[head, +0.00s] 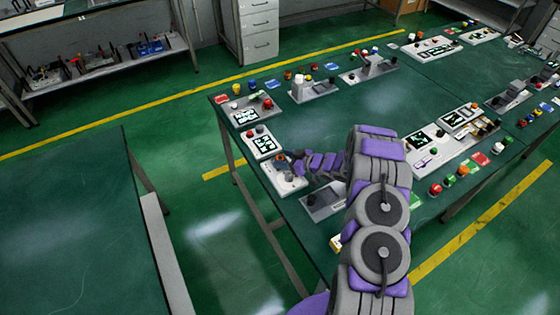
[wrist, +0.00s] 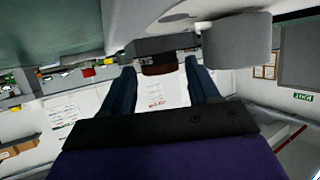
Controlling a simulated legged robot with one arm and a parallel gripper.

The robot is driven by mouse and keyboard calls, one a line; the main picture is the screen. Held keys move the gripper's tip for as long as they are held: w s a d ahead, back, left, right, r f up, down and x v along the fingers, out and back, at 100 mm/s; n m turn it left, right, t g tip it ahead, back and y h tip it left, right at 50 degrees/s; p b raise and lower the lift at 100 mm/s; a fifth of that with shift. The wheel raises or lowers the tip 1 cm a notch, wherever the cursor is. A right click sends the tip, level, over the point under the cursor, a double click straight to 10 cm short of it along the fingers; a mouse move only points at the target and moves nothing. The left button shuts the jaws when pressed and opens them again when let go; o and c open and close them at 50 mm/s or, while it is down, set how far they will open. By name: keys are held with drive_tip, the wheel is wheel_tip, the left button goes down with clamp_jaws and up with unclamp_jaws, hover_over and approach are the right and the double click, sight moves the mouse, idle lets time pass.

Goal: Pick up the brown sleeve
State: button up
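A small brown sleeve (wrist: 158,69) shows in the wrist view, at the end of a dark block (wrist: 155,46) on a pale device. My gripper (wrist: 160,66) has its two dark blue fingers apart, one on each side of the sleeve. Narrow gaps seem to show between the sleeve and the fingers. In the head view, my gripper (head: 294,165) is over a pale control box (head: 288,182) at the left edge of the green table (head: 330,110).
A grey rounded part (wrist: 237,40) stands close to the right finger in the wrist view. Other control boxes line the table edge, such as a pale one (head: 262,142) just behind. A second green table (head: 70,220) stands at the left, with open floor between.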

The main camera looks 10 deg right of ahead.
drive_tip(key=c, duration=0.9)
drive_tip(key=shift+o, duration=0.2)
drive_tip(key=s+a+r+m+t+h+p, duration=0.1)
drive_tip(key=a+r+m+t+h+p, duration=0.15)
drive_tip(key=r, duration=2.25)
drive_tip(key=s+r+m+h, duration=0.1)
drive_tip(key=s+r, duration=0.2)
drive_tip(key=r, duration=0.3)
drive_tip(key=s+r+m+h+b, duration=0.1)
drive_tip(key=s+r+m+h, duration=0.1)
drive_tip(key=s+r, duration=0.2)
wheel_tip(320, 180, up, 2)
drive_tip(key=shift+a+r+t, duration=0.15)
drive_tip(key=shift+r+t, duration=0.05)
drive_tip(key=shift+t, duration=0.15)
